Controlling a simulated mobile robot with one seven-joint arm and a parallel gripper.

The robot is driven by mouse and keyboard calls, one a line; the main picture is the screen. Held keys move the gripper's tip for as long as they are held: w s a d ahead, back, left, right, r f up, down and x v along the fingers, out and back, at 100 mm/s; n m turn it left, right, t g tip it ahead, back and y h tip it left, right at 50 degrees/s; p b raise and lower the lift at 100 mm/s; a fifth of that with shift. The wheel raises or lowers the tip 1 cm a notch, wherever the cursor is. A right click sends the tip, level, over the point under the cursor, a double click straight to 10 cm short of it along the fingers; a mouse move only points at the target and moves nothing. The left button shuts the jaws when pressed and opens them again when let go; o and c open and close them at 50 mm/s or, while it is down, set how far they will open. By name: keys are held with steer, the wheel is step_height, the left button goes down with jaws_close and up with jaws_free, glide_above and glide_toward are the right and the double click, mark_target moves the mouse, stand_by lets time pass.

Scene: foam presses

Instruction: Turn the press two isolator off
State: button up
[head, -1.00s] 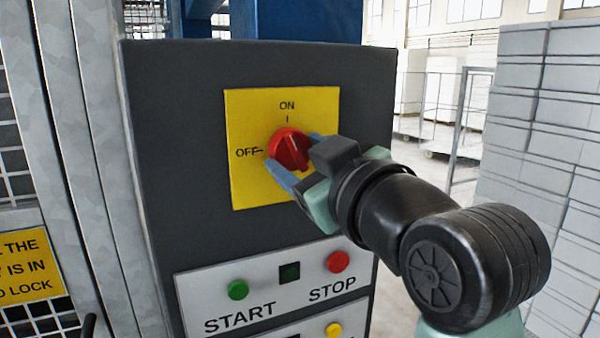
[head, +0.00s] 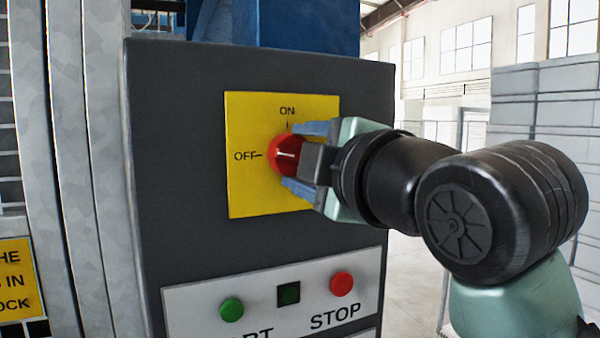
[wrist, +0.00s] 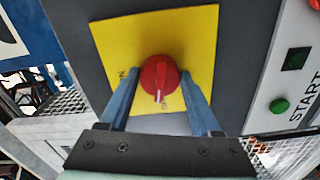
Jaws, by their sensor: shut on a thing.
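The isolator is a red rotary knob (head: 284,155) on a yellow plate (head: 250,190) marked ON at the top and OFF at the left. Its white pointer line lies nearly level and points left at the OFF mark. The knob (wrist: 160,77) also shows in the wrist view, its pointer toward the partly hidden OFF label. My gripper (head: 300,158) is shut on the knob, with one blue finger above it and one below. In the wrist view the fingers stand on either side of the knob. The knob's right side is hidden by my gripper in the head view.
The plate is on a dark grey control box (head: 170,120). Below it a pale panel holds a green START button (head: 231,309) and a red STOP button (head: 341,284). A metal guard post (head: 100,200) stands at the left, and stacked pale blocks (head: 545,100) at the right.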

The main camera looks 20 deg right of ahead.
steer(key=shift+n+b, duration=0.45)
steer(key=shift+n, duration=0.65)
steer(key=o, duration=1.4)
steer(key=shift+c, duration=0.2)
steer(key=shift+a, duration=0.1)
